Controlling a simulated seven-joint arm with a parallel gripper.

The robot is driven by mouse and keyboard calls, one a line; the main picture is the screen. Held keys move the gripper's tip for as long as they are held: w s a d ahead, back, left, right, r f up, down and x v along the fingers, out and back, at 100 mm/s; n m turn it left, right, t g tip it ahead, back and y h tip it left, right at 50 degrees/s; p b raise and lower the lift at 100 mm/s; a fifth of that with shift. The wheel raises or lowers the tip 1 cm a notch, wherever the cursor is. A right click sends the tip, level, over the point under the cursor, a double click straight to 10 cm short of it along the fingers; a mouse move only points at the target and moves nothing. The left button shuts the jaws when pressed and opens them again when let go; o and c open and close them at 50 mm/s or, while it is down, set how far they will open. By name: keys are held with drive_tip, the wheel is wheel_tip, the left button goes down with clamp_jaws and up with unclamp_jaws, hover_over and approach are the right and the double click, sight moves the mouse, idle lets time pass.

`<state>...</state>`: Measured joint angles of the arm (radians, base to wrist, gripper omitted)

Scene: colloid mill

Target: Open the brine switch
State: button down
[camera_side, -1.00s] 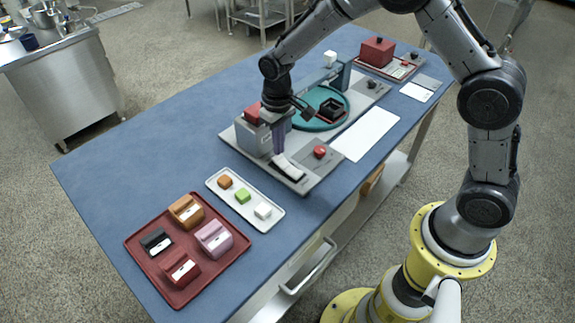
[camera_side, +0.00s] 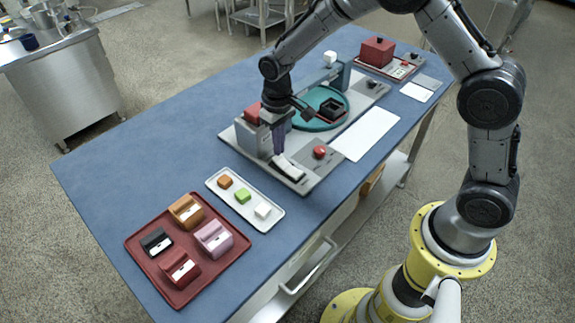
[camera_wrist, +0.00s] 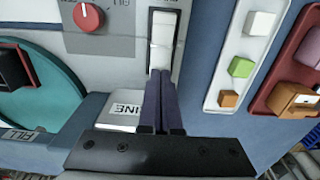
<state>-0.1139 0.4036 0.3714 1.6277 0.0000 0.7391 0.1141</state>
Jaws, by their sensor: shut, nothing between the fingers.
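The brine switch is a long white rocker (camera_side: 289,169) in a dark frame, at the front of the grey machine base. In the wrist view the rocker (camera_wrist: 163,35) lies just past my fingertips. My gripper (camera_side: 278,149) is shut and empty, its purple fingers pointing down at the rocker's end nearest the grey block. In the wrist view the gripper (camera_wrist: 161,74) overlaps that end, and I cannot tell whether it touches. A partly hidden label reading "INE" (camera_wrist: 126,109) is on the grey block behind the fingers.
A red knob (camera_side: 319,152) sits beside the switch. A white tray (camera_side: 217,188) of small cubes and a red tray (camera_side: 200,277) of colored blocks stand at the left. Blue tabletop around them is clear.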

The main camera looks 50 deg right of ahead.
sight(279, 159)
drive_tip(key=shift+f, duration=1.45)
idle(0.6)
drive_tip(key=shift+r, duration=3.5)
